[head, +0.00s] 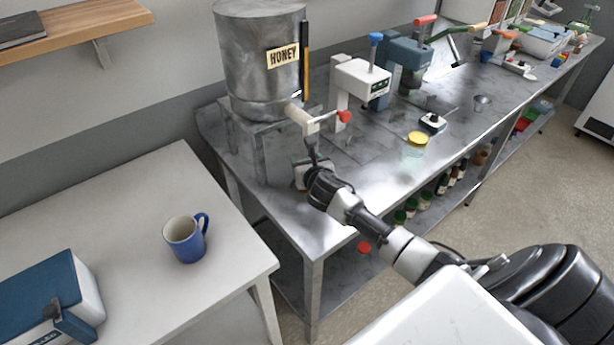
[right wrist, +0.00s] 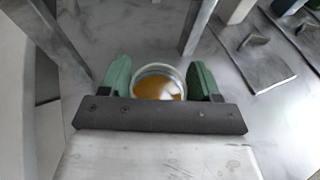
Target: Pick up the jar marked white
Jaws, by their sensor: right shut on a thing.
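An open glass jar with amber contents (right wrist: 158,84) sits between the green fingers of my right gripper (right wrist: 160,80) in the right wrist view. The fingers touch it on both sides. No white mark can be read on it. In the head view my right gripper (head: 306,172) is low at the near edge of the steel bench, below the honey tank's tap (head: 303,118), and largely hides the jar. My left gripper is not in view.
The steel honey tank (head: 262,70) stands on the steel bench (head: 385,185). A yellow-lidded jar (head: 417,139) and several devices are farther along it. A blue mug (head: 186,240) stands on the white table (head: 125,205) to the left.

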